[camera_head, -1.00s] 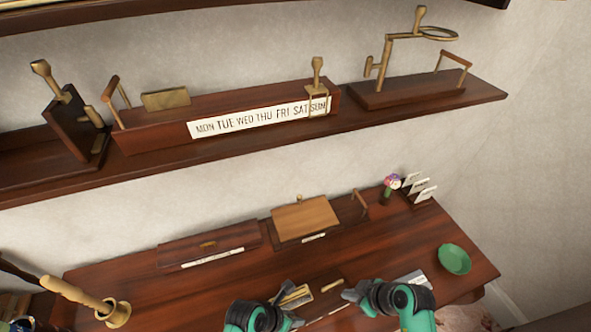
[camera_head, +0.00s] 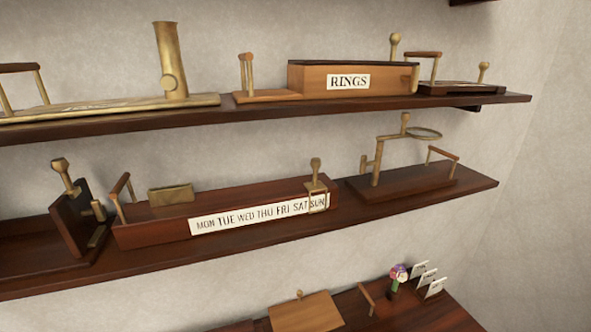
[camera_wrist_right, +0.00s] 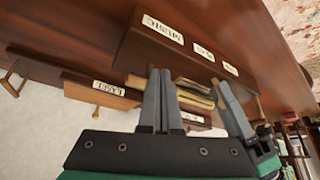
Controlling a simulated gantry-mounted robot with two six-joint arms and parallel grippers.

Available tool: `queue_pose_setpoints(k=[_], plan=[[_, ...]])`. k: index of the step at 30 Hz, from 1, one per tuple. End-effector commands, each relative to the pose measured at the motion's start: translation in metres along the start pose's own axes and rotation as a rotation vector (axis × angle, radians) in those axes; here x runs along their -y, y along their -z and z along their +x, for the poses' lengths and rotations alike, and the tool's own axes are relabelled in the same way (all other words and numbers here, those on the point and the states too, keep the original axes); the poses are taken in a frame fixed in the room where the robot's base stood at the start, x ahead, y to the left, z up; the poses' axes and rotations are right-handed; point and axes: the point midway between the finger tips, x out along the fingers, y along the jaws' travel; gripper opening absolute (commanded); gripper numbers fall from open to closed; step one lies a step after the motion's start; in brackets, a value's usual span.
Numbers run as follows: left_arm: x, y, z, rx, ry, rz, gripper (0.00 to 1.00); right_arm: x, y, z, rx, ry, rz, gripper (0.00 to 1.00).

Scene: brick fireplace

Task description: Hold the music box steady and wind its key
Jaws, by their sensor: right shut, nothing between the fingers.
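A dark wooden box (camera_wrist_right: 140,52) with an upside-down label reading MUSIC (camera_wrist_right: 162,30) lies beyond my right gripper in the right wrist view. My right gripper (camera_wrist_right: 161,70) is shut and empty, its grey fingers together at the near edge of the box. Brass-coloured pieces (camera_wrist_right: 195,92) lie just right of the fingers; I cannot tell whether one is the key. Another grey finger-like part (camera_wrist_right: 233,108), probably of my left gripper, stands to the right; its opening is unclear. Neither gripper shows in the head view.
A shelf (camera_head: 440,205) holds a weekday box (camera_head: 150,235) and a brass stand (camera_head: 378,160). A RINGS box (camera_head: 300,78) stands on a higher shelf. Lower right are a flower vase (camera_head: 398,278) and small cards (camera_head: 430,283). A light wooden panel (camera_head: 305,312) lies below.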

Motion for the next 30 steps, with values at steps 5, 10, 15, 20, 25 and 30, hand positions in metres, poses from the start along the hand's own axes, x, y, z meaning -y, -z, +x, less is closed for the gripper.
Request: queue_pose_setpoints(k=[5, 10, 15, 20, 25, 30], plan=[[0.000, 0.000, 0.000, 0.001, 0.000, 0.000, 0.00, 0.000, -0.001, -0.001, 0.000, 0.000, 0.000, 0.00], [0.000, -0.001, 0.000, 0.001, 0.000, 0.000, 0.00, 0.002, -0.006, -0.003, 0.000, 0.000, 0.000, 0.00], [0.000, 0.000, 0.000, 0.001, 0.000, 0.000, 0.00, 0.002, -0.005, -0.006, -0.001, 0.000, -0.001, 0.00], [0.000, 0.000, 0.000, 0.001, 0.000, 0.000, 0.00, 0.002, 0.004, -0.022, -0.003, -0.002, -0.003, 0.00], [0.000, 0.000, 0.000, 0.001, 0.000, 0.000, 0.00, 0.002, 0.015, -0.043, -0.002, -0.002, -0.002, 0.00], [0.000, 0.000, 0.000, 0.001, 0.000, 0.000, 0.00, 0.002, 0.022, -0.056, -0.001, -0.001, -0.001, 0.00]])
